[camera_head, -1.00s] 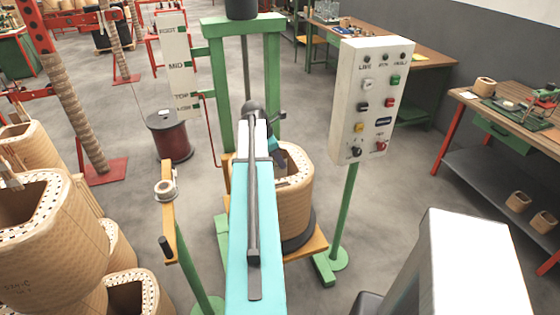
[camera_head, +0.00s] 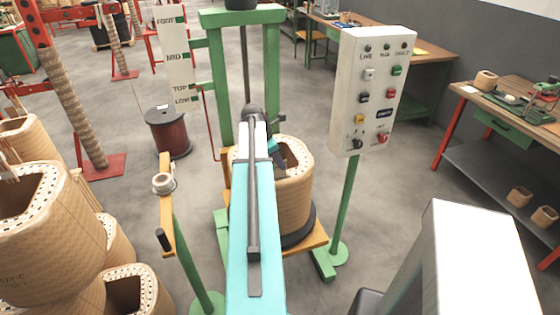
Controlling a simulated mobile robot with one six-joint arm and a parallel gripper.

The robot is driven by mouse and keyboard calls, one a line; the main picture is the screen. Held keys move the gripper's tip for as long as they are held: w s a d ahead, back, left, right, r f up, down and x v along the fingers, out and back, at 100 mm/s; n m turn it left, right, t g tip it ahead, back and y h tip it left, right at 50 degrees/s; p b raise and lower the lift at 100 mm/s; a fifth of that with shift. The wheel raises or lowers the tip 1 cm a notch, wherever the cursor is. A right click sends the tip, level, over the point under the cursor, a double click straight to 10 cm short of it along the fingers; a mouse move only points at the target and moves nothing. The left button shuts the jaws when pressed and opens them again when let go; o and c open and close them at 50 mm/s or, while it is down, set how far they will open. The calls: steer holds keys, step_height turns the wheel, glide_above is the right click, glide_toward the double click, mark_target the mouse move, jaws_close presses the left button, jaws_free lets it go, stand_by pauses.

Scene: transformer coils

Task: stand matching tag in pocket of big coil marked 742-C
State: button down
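A big tan wrapped coil (camera_head: 294,188) stands on a yellow platform inside the green press frame, its open top facing up. My teal arm reaches forward over it. The wrist and part of my gripper (camera_head: 275,150) show at the coil's near left rim; the fingertips are hidden, so I cannot tell their opening or any hold. More big coils crowd the left: one (camera_head: 45,235) has a dark, unreadable marking on its side, and another (camera_head: 128,292) stands lower. I cannot read 742-C anywhere, and no tag can be made out clearly.
A white control panel (camera_head: 374,90) on a green post stands right of the press. A level board (camera_head: 174,65) and dark red spool (camera_head: 168,133) are behind left. A yellow arm with a small ring (camera_head: 163,183) stands left. A workbench (camera_head: 520,115) is far right.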

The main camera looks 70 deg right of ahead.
steer(key=shift+f, duration=1.3)
steer(key=c, duration=1.9)
jaws_free()
steer(key=shift+c, duration=0.2)
steer(key=shift+r+b, duration=0.1)
steer(key=shift+b, duration=0.2)
steer(key=b+v, duration=0.2)
steer(key=v, duration=1.1)
steer(key=shift+r, duration=0.25)
steer(key=shift+a, duration=0.1)
